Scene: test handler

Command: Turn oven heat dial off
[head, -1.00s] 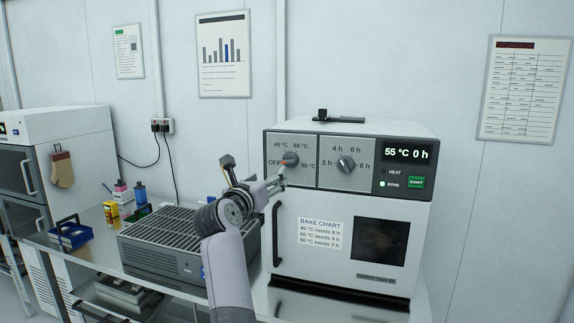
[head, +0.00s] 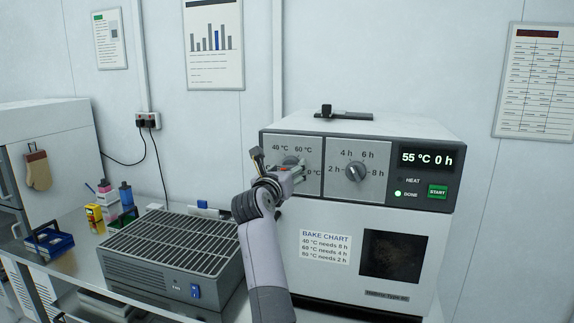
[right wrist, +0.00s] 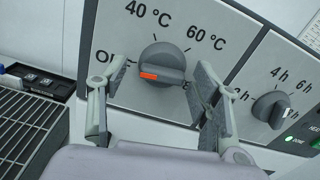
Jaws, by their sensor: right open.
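The oven heat dial shows in the right wrist view (right wrist: 165,62) as a dark grey knob with an orange mark on its left side, the side of the OFF label (right wrist: 110,57). Exact alignment with OFF is hard to tell. My right gripper (right wrist: 155,82) is open, with one finger on each side of the dial and gaps visible between fingers and knob. In the head view my right gripper (head: 279,168) is in front of the dial and largely hides it and its labels. My left gripper is not in view.
The time dial (head: 356,171) sits just right of the heat dial. The oven display (head: 427,159) reads 55 °C 0 h, and the DONE light is green. A grey grilled unit (head: 150,270) stands left of the oven. A dark object (head: 343,114) lies on top.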

